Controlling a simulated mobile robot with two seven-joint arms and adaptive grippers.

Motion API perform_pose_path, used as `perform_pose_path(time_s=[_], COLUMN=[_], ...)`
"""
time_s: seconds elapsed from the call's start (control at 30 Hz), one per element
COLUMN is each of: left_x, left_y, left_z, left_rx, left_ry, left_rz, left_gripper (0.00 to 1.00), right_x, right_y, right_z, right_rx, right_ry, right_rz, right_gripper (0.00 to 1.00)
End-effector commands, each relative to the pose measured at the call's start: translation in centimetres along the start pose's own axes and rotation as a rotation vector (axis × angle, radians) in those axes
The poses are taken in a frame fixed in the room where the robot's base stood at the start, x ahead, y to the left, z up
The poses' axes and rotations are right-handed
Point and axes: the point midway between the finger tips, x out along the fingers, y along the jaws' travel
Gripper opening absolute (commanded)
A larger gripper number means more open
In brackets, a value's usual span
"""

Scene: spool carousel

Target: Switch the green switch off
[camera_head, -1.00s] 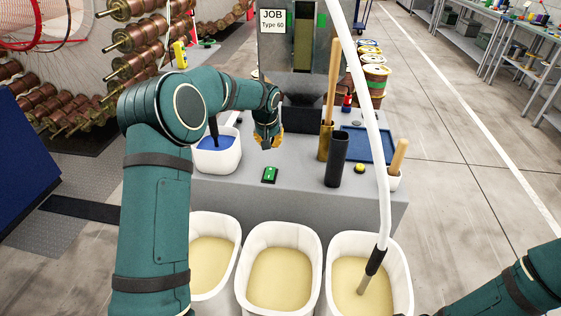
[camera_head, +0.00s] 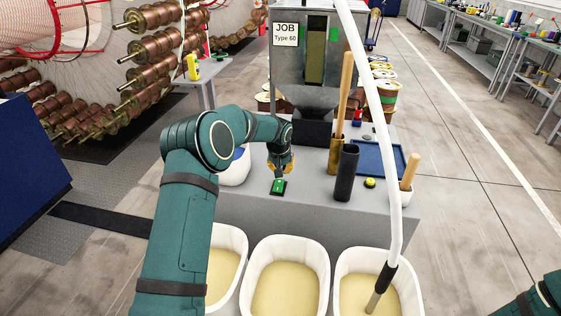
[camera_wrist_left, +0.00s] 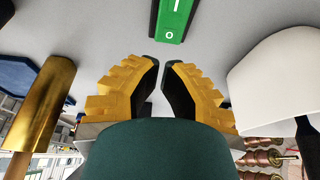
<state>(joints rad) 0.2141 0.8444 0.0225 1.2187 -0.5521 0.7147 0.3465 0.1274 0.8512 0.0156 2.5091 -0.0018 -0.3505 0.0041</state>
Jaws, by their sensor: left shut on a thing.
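The green switch (camera_head: 278,187) sits in a dark frame on the grey table top. It also shows at the top edge of the left wrist view (camera_wrist_left: 175,20), with an I mark and an O mark; the O end faces my fingers. My left gripper (camera_head: 281,168), with yellow and black fingers, points down just behind the switch in the head view. In the left wrist view its fingertips (camera_wrist_left: 160,65) are close together, with a narrow gap, apart from the switch in the picture. What they hold cannot be made out. My right gripper is out of view.
A black cylinder (camera_head: 346,173), a brass holder (camera_head: 335,157) and a yellow button (camera_head: 370,183) stand right of the switch. A white bin (camera_head: 236,168) is to the left. Cream-filled tubs (camera_head: 286,243) line the front. A white hose (camera_head: 383,130) hangs at right.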

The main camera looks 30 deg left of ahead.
Motion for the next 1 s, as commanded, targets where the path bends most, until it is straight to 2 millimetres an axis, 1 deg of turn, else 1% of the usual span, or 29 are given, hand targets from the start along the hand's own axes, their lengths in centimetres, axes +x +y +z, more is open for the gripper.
perform_pose_path(time_s=[0.03, 0.1, 0.3, 0.47, 0.77, 0.83, 0.9, 1.0], left_x=[1.2, 2.3, 4.4, 4.9, 5.0, 5.4, 6.3, 6.1], left_y=[0.0, 0.0, 0.0, 0.0, 0.0, 0.0, 0.1, 0.0], left_z=[0.1, 0.3, 0.7, 0.8, 0.8, 0.9, 1.0, 0.9], left_rx=[0.0, 0.0, 0.001, 0.0, 0.0, 0.0, 0.001, 0.0], left_ry=[-0.002, -0.003, 0.0, 0.001, 0.0, 0.0, -0.001, -0.002], left_rz=[0.0, 0.0, 0.0, 0.0, 0.0, -0.001, -0.001, 0.0], left_gripper=[0.0, 0.0, 0.0, 0.0, 0.0, 0.0, 0.0, 0.0], right_x=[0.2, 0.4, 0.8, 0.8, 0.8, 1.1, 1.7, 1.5], right_y=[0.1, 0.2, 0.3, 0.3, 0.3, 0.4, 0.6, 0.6], right_z=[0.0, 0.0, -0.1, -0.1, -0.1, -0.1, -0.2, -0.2], right_rx=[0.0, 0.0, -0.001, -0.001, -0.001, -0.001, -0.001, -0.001], right_ry=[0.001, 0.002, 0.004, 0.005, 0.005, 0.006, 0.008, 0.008], right_rz=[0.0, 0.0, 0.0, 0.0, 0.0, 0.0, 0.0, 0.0], right_gripper=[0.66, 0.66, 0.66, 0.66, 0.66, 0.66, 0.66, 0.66])
